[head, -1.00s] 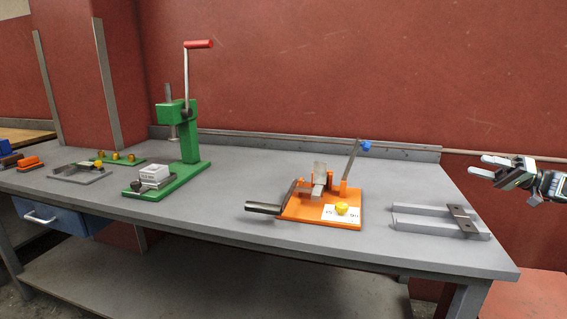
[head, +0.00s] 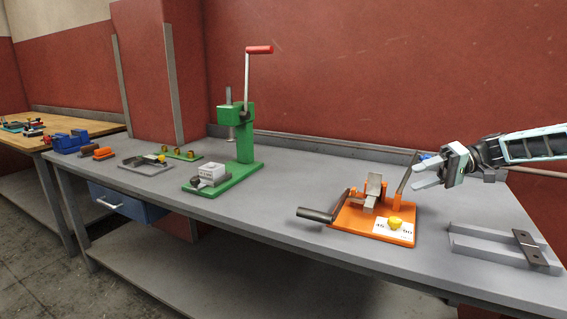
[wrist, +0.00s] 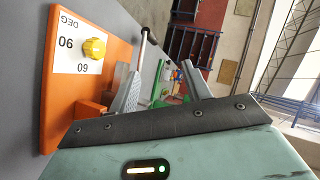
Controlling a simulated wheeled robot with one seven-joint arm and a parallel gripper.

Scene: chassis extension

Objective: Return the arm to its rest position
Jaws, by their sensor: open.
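My gripper (head: 424,174) is in the head view at the right, above the bench and beside the upright lever of the orange bending fixture (head: 345,219). Its two fingers point left and stand apart with nothing between them. My arm reaches in from the right edge. In the wrist view, the gripper's fingertips (wrist: 160,84) show apart, with the orange plate (wrist: 96,18) and its yellow knob close by on the left. Whether the gripper touches the lever cannot be told.
A green press (head: 243,150) with a red handle stands mid-bench. A grey channel fixture (head: 480,246) lies at the right front. A small grey tray (head: 131,165) and a blue vise (head: 70,141) are at the left. Bare bench (head: 290,190) lies between press and orange fixture.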

